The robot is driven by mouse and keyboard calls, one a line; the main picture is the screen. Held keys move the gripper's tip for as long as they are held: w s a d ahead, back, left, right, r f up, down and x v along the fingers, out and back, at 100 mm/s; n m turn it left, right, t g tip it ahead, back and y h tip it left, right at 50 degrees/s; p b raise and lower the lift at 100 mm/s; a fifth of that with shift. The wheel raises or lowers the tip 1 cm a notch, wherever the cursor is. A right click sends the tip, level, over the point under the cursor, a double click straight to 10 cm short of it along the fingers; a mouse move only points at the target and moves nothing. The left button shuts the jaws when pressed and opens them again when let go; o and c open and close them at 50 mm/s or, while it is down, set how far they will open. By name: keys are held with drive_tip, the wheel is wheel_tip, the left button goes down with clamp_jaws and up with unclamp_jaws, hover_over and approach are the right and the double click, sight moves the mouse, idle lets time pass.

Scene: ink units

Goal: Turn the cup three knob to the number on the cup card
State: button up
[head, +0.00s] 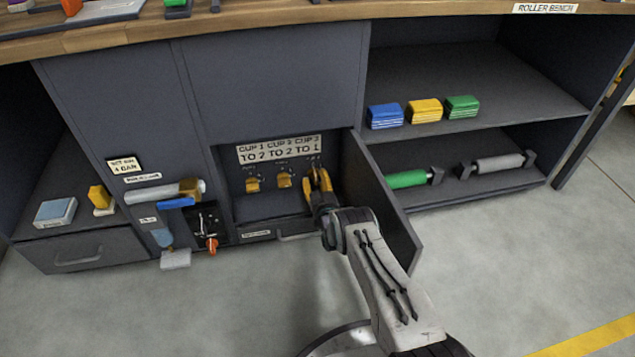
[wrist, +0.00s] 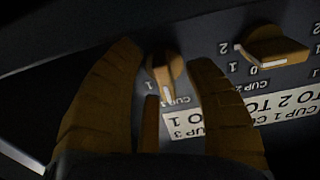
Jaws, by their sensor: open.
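The cup three knob (wrist: 160,66) is a small orange knob on the dark panel in the wrist view. My gripper (wrist: 165,58) is open, its fingers on either side of this knob; contact is not clear. The knob's pale pointer line faces the CUP 3 label, with a printed 1 to one side. The cup card (head: 279,149) above the knobs reads CUP 3 TO 1; it also shows upside down in the wrist view (wrist: 245,118). In the head view my gripper (head: 319,180) largely hides the cup three knob.
The cup two knob (head: 285,180) and cup one knob (head: 253,184) sit to the left. An open cabinet door (head: 383,200) stands close to the right of my arm.

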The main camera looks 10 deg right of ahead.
clamp_jaws()
idle(0.4)
drive_tip(key=shift+m, duration=0.4)
drive_tip(key=m, duration=0.3)
drive_tip(key=shift+a+f+m, duration=0.1)
drive_tip(key=shift+m, duration=0.3)
drive_tip(key=shift+a+m, duration=0.1)
drive_tip(key=shift+m, duration=1.9)
unclamp_jaws()
